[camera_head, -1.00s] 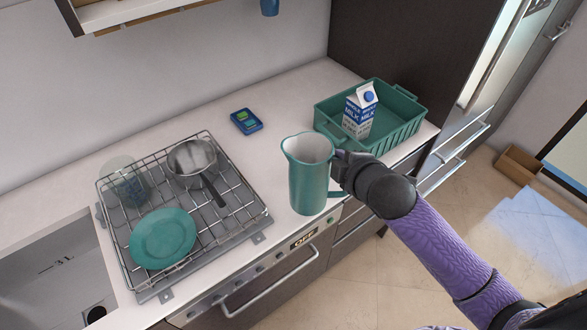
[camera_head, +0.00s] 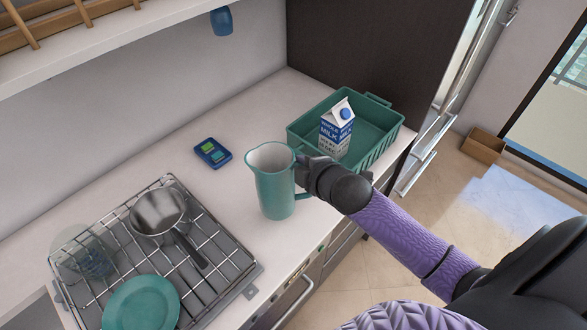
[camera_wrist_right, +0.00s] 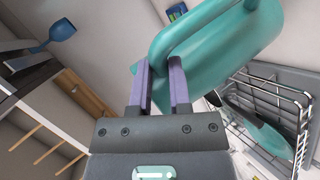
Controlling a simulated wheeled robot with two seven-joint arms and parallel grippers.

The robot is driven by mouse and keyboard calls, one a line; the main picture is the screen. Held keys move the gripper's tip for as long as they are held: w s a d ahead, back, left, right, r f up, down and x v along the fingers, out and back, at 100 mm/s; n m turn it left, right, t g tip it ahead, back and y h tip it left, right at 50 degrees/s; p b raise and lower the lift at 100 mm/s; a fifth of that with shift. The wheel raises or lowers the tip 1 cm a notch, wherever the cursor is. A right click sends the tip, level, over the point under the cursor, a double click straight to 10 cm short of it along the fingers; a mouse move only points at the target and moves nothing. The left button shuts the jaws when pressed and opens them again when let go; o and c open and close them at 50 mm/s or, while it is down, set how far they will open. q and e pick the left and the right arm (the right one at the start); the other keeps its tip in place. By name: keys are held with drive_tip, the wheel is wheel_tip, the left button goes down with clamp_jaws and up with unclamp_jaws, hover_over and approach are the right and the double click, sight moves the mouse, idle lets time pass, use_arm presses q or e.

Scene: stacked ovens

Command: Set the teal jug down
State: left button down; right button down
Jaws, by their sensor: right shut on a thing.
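The teal jug (camera_head: 275,188) is upright over the counter, left of the green tray. I cannot tell whether its base touches the worktop. My right gripper (camera_head: 303,172) is at the jug's right side, shut on its handle. In the right wrist view, the fingers (camera_wrist_right: 160,85) are around the teal handle (camera_wrist_right: 183,32), and the jug's body (camera_wrist_right: 225,50) lies beyond them. My left gripper is not in view.
The green tray (camera_head: 377,155) holds a milk carton (camera_head: 337,130). A blue gadget (camera_head: 212,153) lies behind the jug on the counter (camera_head: 190,190). At left, a wire rack (camera_head: 222,235) holds a steel pan (camera_head: 158,212), a teal plate (camera_head: 142,305) and a clear glass (camera_head: 85,255).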

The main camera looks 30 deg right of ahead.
wheel_tip(320, 180, down, 5)
drive_tip(key=shift+w+f+b, duration=0.1)
drive_tip(key=shift+b, duration=0.55)
drive_tip(key=c, duration=0.6)
unclamp_jaws()
drive_tip(key=p+v, duration=0.3)
drive_tip(key=v, duration=0.9)
drive_tip(key=s+f+m+g+h, duration=0.1)
drive_tip(key=s+f+m+g, duration=0.3)
drive_tip(key=f, duration=0.7)
drive_tip(key=s+f+m+g, duration=0.2)
drive_tip(key=s+f+m, duration=0.2)
drive_tip(key=s+f, duration=0.5)
drive_tip(key=s+a+f+m+g, duration=0.1)
drive_tip(key=s+a+f, duration=0.1)
drive_tip(key=s+f, duration=0.1)
drive_tip(key=s+a+f+m+g, duration=0.1)
drive_tip(key=s+f+m+g, duration=0.1)
drive_tip(key=s+f, duration=0.2)
drive_tip(key=s+a+f+m+g, duration=0.1)
drive_tip(key=s+a+f, duration=0.1)
drive_tip(key=s+f, duration=0.2)
drive_tip(key=shift+s+a+m+g+y, duration=0.15)
drive_tip(key=shift+s+m+g+y, duration=0.05)
drive_tip(key=shift+s, duration=0.25)
drive_tip(key=shift+s+a+m+g+y, duration=0.15)
drive_tip(key=shift+s+m+g+y, duration=0.05)
drive_tip(key=shift+s, duration=0.25)
